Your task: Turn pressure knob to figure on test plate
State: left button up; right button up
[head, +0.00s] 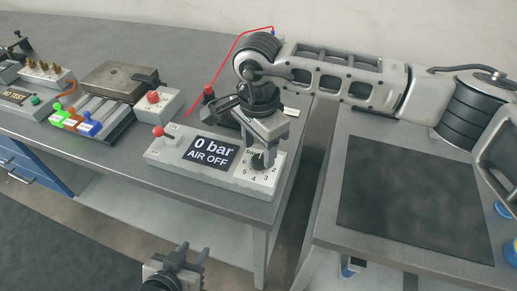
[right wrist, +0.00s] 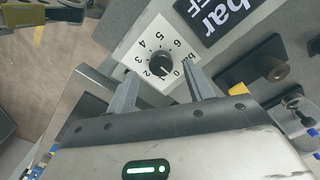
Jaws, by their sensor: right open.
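The black pressure knob (head: 260,162) sits on a white dial numbered 0 to 6 at the right end of the grey control box (head: 235,182). In the right wrist view the knob (right wrist: 161,63) has a pale mark that seems to face the 0. The box's display (head: 211,150) reads "0 bar AIR OFF". My right gripper (head: 264,146) is over the dial; in its wrist view its open fingers (right wrist: 159,78) stand either side of the knob, with gaps. A plate reading "NO TEST" (head: 15,97) lies far left. My left gripper (head: 190,258) is low in front, away from the table; its jaw gap is unclear.
A red-knobbed lever (head: 158,131) stands on the box's left end. A red-button box (head: 156,103) and a clamp fixture with green, orange and blue levers (head: 88,125) are further left. A dark mat (head: 413,195) lies on the right table, across a gap.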

aim_at(258, 159)
jog(key=shift+f, duration=1.45)
jog(key=c, duration=1)
